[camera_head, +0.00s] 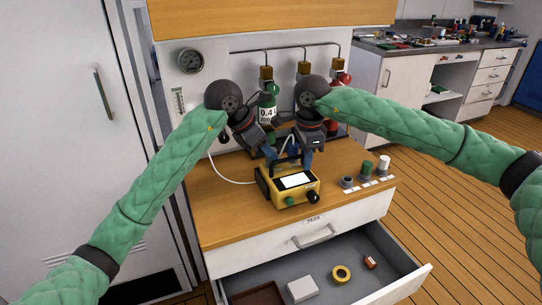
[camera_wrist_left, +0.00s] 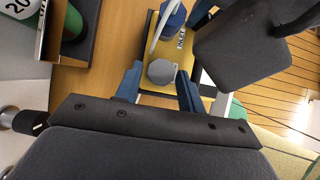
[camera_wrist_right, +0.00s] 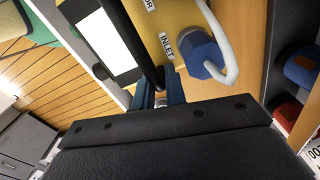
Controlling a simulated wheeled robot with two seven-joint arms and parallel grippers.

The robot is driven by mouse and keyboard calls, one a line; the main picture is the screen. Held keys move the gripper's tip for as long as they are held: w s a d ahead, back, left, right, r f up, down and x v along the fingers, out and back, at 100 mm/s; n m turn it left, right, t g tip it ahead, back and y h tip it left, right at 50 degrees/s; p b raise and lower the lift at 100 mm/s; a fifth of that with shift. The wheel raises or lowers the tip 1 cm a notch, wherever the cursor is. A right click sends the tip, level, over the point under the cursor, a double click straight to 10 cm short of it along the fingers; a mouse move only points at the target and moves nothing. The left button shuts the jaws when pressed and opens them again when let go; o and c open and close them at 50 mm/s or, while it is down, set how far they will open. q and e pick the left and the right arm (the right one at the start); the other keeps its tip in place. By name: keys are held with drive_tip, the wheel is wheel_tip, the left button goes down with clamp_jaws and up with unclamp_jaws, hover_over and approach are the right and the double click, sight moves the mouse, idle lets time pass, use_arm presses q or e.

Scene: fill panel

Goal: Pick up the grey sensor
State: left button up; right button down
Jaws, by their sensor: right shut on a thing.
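A yellow device (camera_head: 288,187) with a lit screen stands on the wooden counter. In the left wrist view, a grey eight-sided part (camera_wrist_left: 161,72), apparently the grey sensor, sits on the device's yellow side. My left gripper (camera_wrist_left: 160,80) is open, with one blue finger on either side of it; I cannot tell whether they touch it. In the head view the sensor is hidden. My right gripper (camera_head: 307,158) is shut on the device's black handle (camera_wrist_right: 140,45). A blue inlet fitting (camera_wrist_right: 204,58) with a white tube is beside the handle.
Dark grey (camera_head: 347,182), green (camera_head: 366,170) and white (camera_head: 384,164) capped parts stand right of the device. Gas bottles (camera_head: 267,108) stand behind.

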use_arm(q)
drive_tip(key=shift+w+d+f, duration=0.1)
drive_tip(key=shift+d+f, duration=0.15)
drive_tip(key=shift+f, duration=0.15)
drive_tip(key=c, duration=0.7)
drive_tip(key=shift+r, duration=0.1)
drive_tip(key=shift+r, duration=0.55)
drive_tip(key=shift+a+r, duration=0.25)
drive_tip(key=shift+r, duration=0.3)
drive_tip(key=shift+a+r, duration=0.2)
drive_tip(key=shift+r, duration=0.35)
drive_tip(key=s+a, duration=0.2)
drive_tip(key=a, duration=0.3)
drive_tip(key=s+a, duration=0.2)
drive_tip(key=a, duration=0.3)
drive_tip(key=s+a, duration=0.2)
drive_tip(key=a, duration=0.3)
drive_tip(key=shift+s+a, duration=0.4)
